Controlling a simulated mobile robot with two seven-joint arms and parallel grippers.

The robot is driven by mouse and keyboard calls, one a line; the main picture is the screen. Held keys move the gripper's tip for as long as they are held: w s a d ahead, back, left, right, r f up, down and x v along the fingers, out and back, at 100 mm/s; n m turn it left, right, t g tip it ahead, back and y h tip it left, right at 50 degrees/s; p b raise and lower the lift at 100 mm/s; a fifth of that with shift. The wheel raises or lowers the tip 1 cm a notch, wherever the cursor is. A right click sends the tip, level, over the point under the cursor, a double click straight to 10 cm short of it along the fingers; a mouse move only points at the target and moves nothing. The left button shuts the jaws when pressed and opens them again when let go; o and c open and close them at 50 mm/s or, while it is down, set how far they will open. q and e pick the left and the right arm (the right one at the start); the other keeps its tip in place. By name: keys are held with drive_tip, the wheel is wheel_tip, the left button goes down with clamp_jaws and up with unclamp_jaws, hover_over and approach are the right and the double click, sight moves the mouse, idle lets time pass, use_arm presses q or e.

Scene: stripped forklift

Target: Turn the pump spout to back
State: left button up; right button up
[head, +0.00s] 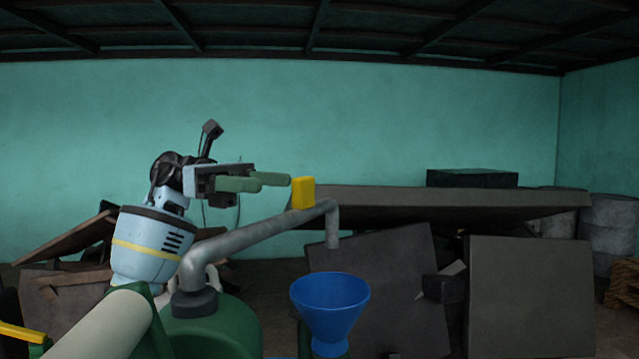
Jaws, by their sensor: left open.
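The pump spout (245,239) is a grey pipe. It rises from a dark collar (195,303) on a green drum (225,327) and slants up to the right, then its tip (332,232) bends down. A yellow block (303,193) sits on the pipe near that bend. My left gripper (275,181) is open and empty, its green fingers pointing right, just left of the yellow block and above the pipe. I cannot tell whether a finger touches the block. My right gripper is out of view.
A blue funnel (330,303) stands below and in front of the spout tip. Grey barrels (611,220) stand at the far right.

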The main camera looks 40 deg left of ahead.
sight(303, 186)
use_arm(q)
drive_tip(key=x, duration=0.3)
drive_tip(key=p+x, duration=0.1)
drive_tip(key=x, duration=0.3)
drive_tip(key=shift+s+r, duration=0.1)
drive_tip(key=shift+s, duration=0.15)
drive_tip(key=shift+w+d, duration=0.2)
drive_tip(key=shift+d, duration=0.2)
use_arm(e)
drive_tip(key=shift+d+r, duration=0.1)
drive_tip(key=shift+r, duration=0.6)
use_arm(q)
drive_tip(key=shift+c, duration=0.2)
clamp_jaws()
